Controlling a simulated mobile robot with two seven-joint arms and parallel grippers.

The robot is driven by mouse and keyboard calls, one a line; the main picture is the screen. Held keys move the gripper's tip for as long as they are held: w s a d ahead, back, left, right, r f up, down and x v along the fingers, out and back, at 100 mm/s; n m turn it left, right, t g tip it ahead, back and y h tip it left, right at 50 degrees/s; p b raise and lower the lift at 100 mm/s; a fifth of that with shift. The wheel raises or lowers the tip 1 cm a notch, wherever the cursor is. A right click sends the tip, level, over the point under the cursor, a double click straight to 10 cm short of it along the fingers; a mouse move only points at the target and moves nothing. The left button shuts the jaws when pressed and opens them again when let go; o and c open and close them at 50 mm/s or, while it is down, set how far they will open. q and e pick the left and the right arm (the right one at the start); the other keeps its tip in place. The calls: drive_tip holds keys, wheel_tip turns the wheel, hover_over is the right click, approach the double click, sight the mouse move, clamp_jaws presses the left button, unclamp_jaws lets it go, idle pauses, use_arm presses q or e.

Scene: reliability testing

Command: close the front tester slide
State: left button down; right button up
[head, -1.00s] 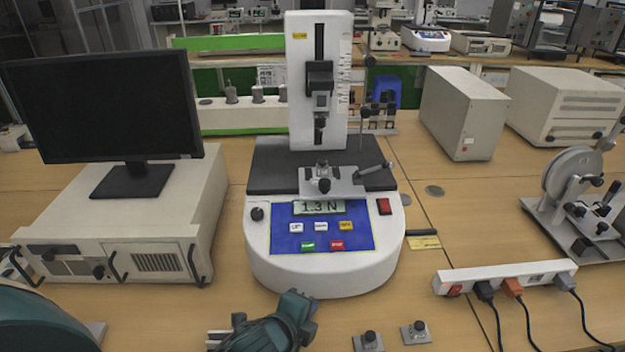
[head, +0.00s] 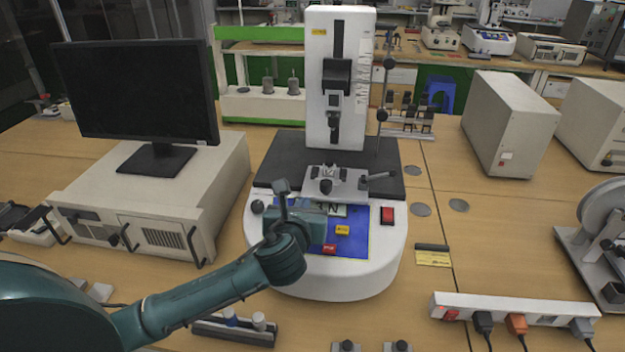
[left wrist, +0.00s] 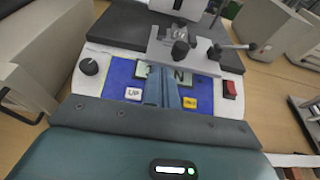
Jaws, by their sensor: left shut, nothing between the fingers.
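The white force tester (head: 330,268) stands on the bench with a blue front panel. Its front slide (head: 348,186), a small metal stage with a dark knob and a side lever, sits at the front of the dark base plate (head: 292,150), below the column. The slide also shows in the left wrist view (left wrist: 201,62). My left gripper (head: 281,188) is above the panel, just in front of the slide's left part, and hides some of the display and buttons. In the left wrist view its shut, empty fingers (left wrist: 163,86) point toward the slide; contact cannot be told.
A monitor (head: 135,90) on a beige unit (head: 160,215) stands left of the tester. A power strip (head: 510,307) with cables lies at front right. Small parts lie along the front edge.

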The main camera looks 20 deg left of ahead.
use_arm(q)
approach(314, 175)
drive_tip(key=x, duration=0.5)
drive_tip(key=shift+f, duration=0.25)
drive_tip(key=shift+w+a+p, duration=0.2)
drive_tip(key=shift+w+p, duration=0.1)
drive_tip(key=shift+w, duration=0.4)
